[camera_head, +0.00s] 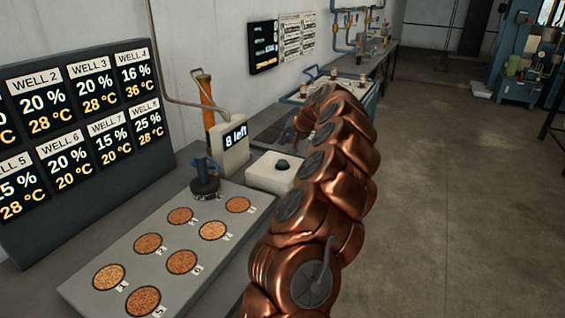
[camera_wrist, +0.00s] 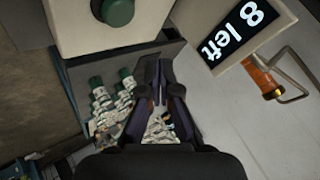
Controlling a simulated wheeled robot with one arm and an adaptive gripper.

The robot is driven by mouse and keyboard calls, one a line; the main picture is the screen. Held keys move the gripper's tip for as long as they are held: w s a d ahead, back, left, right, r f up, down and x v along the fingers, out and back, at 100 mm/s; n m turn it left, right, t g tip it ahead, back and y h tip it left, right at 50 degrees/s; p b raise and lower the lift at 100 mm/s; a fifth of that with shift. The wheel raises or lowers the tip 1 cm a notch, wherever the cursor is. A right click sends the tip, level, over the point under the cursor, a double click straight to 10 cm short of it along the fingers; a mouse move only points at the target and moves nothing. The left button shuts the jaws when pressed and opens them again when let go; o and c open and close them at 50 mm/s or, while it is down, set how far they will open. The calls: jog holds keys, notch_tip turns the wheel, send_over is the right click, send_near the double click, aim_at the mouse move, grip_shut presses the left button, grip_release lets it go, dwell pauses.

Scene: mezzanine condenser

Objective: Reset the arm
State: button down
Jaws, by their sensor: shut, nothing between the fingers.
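My gripper (camera_wrist: 159,88) points away from the wrist camera, its two dark fingers together with nothing between them. In the head view my copper-coloured arm arches over the bench and hides most of the gripper. A pale box with a dark green button (camera_head: 282,165) sits on the bench beside my arm. The same button (camera_wrist: 115,10) shows at the top of the wrist view, beyond the fingertips and to their left. A small "8 left" display (camera_head: 232,146) stands beside the box; it also shows at the upper right of the wrist view (camera_wrist: 246,31).
A grey plate (camera_head: 212,264) with several grain-filled wells lies in front of a well readout board (camera_head: 86,130). A dark tool with a blue handle (camera_head: 204,182) stands at its back. Green-capped bottles (camera_wrist: 97,90) lie below the fingers. Open floor (camera_head: 445,180) is right.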

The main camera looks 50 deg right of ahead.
dwell(0.5)
jog(key=w+a+r+n+g+y, duration=0.1)
jog(key=a+r+n+y, duration=0.1)
jog(key=a, duration=0.9)
jog(key=w+a+r+n+y+p, duration=0.1)
jog(key=w+a+r+n, duration=0.15)
jog(key=a, duration=0.85)
jog(key=w+a+r+n+g+y, duration=0.1)
jog(key=a+r+n+y, duration=0.15)
jog(key=a, duration=0.75)
jog(key=s+a+n+g, duration=0.3)
jog(key=s+a, duration=0.7)
jog(key=a, duration=0.6)
jog(key=s+a+f+g+h, duration=0.1)
jog(key=s+f+g, duration=0.1)
jog(key=s, duration=0.8)
jog(key=s+a+f+g+h+p, duration=0.1)
jog(key=s+f, duration=0.3)
jog(key=s, duration=0.5)
jog(key=s+a+f+n+g+h+p, duration=0.1)
jog(key=s+a+f+g, duration=0.1)
jog(key=s, duration=0.8)
jog(key=shift+s+a+f+g+h, duration=0.35)
jog(key=shift+a+f+g, duration=0.05)
jog(key=shift+f, duration=0.5)
jog(key=shift+s, duration=0.1)
